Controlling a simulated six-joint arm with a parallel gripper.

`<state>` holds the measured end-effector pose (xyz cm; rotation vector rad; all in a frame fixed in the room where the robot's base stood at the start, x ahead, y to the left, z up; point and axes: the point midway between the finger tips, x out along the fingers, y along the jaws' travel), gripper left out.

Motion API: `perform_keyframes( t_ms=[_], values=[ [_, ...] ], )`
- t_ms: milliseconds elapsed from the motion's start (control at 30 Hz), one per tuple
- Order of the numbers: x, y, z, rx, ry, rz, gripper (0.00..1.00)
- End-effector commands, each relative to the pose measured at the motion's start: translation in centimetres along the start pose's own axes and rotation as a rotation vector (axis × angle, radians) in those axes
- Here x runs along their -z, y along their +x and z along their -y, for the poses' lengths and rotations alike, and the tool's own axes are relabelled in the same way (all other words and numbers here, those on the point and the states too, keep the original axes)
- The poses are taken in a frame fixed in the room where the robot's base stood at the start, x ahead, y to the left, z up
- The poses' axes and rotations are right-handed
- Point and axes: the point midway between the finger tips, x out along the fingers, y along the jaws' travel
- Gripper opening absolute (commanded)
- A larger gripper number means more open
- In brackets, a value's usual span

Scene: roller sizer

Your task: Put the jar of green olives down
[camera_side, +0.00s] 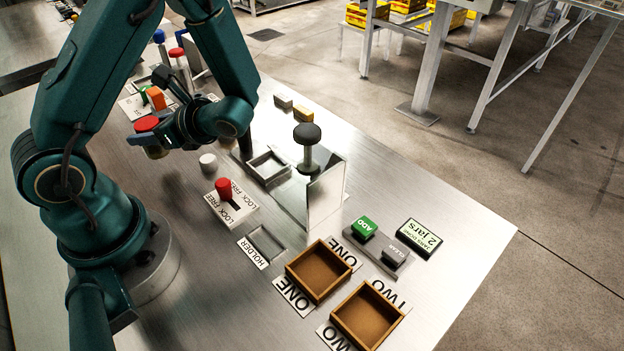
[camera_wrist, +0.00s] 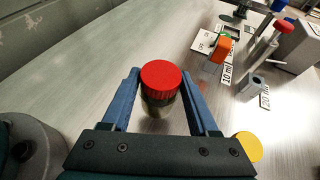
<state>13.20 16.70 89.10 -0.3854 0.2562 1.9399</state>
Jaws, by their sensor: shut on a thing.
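The jar has a red lid (camera_side: 146,124) and a dark greenish glass body (camera_side: 156,153), partly hidden by my gripper in the side view. In the wrist view the jar (camera_wrist: 160,80) stands upright between two blue fingers, red lid toward the camera. My gripper (camera_wrist: 160,100) is shut on the jar. In the side view my gripper (camera_side: 165,143) is at the left of the steel table (camera_side: 440,260). Whether the jar's base touches the table cannot be told. The contents are too dark to make out.
A white cylinder (camera_side: 208,162) and a red knob (camera_side: 224,188) on a LOCK/FREE plate are right of the jar. Brown trays ONE (camera_side: 292,277) and TWO (camera_side: 338,323) are at the front. An orange block (camera_wrist: 221,48) is ahead. Bare steel surrounds the jar in the wrist view.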

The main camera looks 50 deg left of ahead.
Motion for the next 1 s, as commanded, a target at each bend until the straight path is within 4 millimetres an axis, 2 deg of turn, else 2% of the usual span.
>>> perform_keyframes(
  t_ms=[300, 733, 767, 800, 833, 1000],
  values=[
    [3.0, 1.2, 0.0, 0.0, 0.004, 0.001, 0.0],
    [3.5, 1.4, -0.1, 0.0, 0.002, 0.001, 0.0],
    [3.5, 1.4, 0.0, 0.0, 0.001, 0.0, 0.72],
    [3.5, 1.4, 0.0, 0.0, 0.001, -0.001, 0.87],
    [3.5, 1.4, 0.0, 0.0, 0.001, -0.001, 0.9],
    [3.5, 1.4, 0.0, 0.0, 0.002, -0.001, 0.9]
  ],
)
